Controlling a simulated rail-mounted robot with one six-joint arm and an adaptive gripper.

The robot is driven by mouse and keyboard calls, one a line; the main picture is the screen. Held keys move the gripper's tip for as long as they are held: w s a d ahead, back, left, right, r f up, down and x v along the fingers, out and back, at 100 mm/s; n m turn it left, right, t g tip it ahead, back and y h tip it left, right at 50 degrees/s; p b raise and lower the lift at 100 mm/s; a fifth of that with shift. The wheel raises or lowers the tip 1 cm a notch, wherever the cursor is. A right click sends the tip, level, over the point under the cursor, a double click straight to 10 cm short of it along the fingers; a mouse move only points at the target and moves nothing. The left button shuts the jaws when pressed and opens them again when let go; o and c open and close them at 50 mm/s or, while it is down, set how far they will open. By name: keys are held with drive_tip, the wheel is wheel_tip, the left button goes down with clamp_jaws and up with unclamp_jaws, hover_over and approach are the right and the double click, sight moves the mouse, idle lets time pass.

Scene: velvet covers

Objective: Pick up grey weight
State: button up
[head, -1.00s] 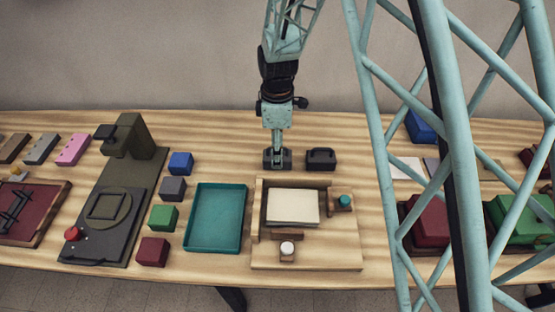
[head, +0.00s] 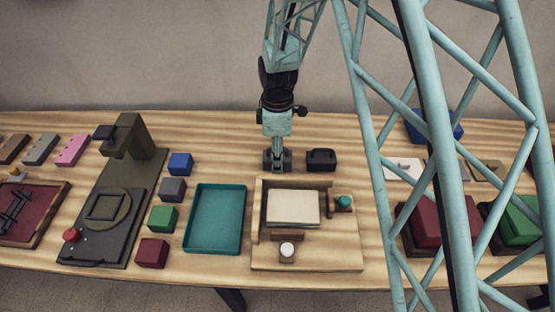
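The grey weight (head: 286,161) stands on the wooden table behind the wooden tray, in the head view. It is a small dark grey block, and its upper middle is hidden by my gripper. My gripper (head: 277,153) points straight down at it, with its fingers at the weight's middle. The fingers are small and overlap the weight, so I cannot tell whether they are open or shut on it. A similar, darker block with a handle-like top (head: 321,160) stands just to the right, apart from my gripper.
A wooden tray (head: 343,255) with a cream block lies in front. A teal tray (head: 210,245) and several coloured cubes are to the left, beside a dark press (head: 128,180). My arm's lattice hides parts of the right side, where red and green covered items (head: 425,228) lie.

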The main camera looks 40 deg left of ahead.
drive_tip(key=c, duration=1.4)
drive_tip(key=shift+r, duration=0.15)
drive_tip(key=shift+r+p, duration=0.75)
drive_tip(key=shift+r, duration=4.15)
